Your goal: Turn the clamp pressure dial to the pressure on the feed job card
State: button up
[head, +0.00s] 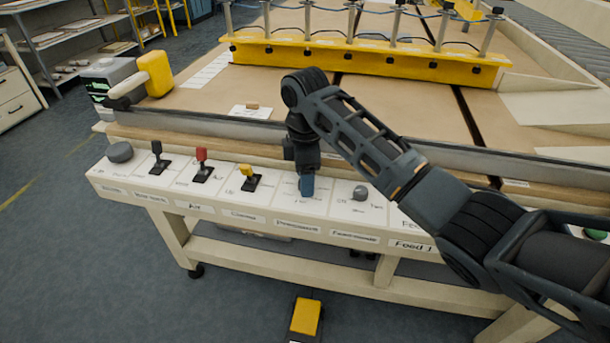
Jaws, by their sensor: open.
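My gripper (306,186) points down over the front control panel (328,205), above a label that seems to read "Pressure". It is open, but its fingers are small and dark, with a blue part at the tip. The clamp pressure dial is not clearly visible; my gripper covers that part of the panel, and I cannot tell whether it touches anything. A white card (240,113) with a small brown piece on it lies on the table; I cannot read it or tell whether it is the feed job card.
Left of my gripper are a yellow-handled switch (247,172), a red-handled switch (201,155), a black-handled switch (157,148) and a grey round knob (119,152). A small grey knob (361,193) is close on the right. A yellow clamp bar (370,61) spans the table behind.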

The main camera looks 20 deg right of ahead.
jog(key=c, duration=1)
jog(key=shift+c, duration=0.2)
jog(key=shift+r+m+p, duration=0.1)
jog(key=shift+m+p, duration=0.2)
jog(key=shift+p, duration=0.15)
jog(key=m+p, duration=0.2)
jog(key=p, duration=0.1)
jog(key=shift+a+r+m, duration=0.1)
jog(key=shift+r+m, duration=0.05)
jog(key=shift+m, duration=0.15)
jog(key=m+p, duration=0.5)
jog(key=m, duration=0.1)
jog(key=m+p, duration=0.3)
jog(key=m, duration=0.2)
jog(key=shift+m, duration=0.4)
jog(key=shift+f+m, duration=0.2)
jog(key=shift+m, duration=2.1)
